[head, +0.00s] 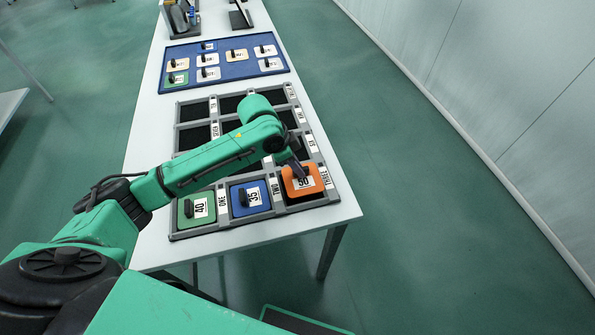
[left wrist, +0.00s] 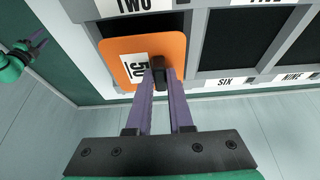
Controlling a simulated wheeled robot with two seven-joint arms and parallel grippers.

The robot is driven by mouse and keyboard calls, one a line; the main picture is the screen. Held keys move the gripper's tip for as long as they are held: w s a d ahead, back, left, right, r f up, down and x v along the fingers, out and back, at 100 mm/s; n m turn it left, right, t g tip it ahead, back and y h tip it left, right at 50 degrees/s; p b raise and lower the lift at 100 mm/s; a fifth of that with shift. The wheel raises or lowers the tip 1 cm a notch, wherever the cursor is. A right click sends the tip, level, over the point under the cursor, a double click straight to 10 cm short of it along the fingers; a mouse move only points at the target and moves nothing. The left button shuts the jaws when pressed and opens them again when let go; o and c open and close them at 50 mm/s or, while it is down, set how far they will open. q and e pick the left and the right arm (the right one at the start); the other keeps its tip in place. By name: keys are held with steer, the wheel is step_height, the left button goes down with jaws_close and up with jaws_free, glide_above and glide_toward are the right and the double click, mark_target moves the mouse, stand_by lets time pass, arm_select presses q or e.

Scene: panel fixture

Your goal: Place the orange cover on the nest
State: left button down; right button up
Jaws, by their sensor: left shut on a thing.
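The orange cover (head: 291,186), marked 50, is at the near right corner of the grey nest frame (head: 331,192), by the label THREE. My left gripper (head: 303,175) is shut on its black handle (left wrist: 158,72). In the left wrist view the orange cover (left wrist: 120,55) lies over most of its nest, with a dark strip of the opening showing beside it, so it looks offset and not flush. Its exact height is unclear. My right gripper (left wrist: 37,42) shows small in the left wrist view, away from the frame, its fingers apart and empty.
A green cover (head: 185,221) marked 40 and a blue cover (head: 238,209) marked 35 sit in the nests beside it. Other nests behind look dark and empty, partly hidden by my arm. A blue board (head: 225,73) with several small covers lies farther back.

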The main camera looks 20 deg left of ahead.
arm_select(q)
step_height(320, 180, down, 3)
steer(key=shift+s+r, duration=0.1)
steer(key=shift+r, duration=0.1)
steer(key=shift+f, duration=0.1)
steer(key=c, duration=0.8)
jaws_free()
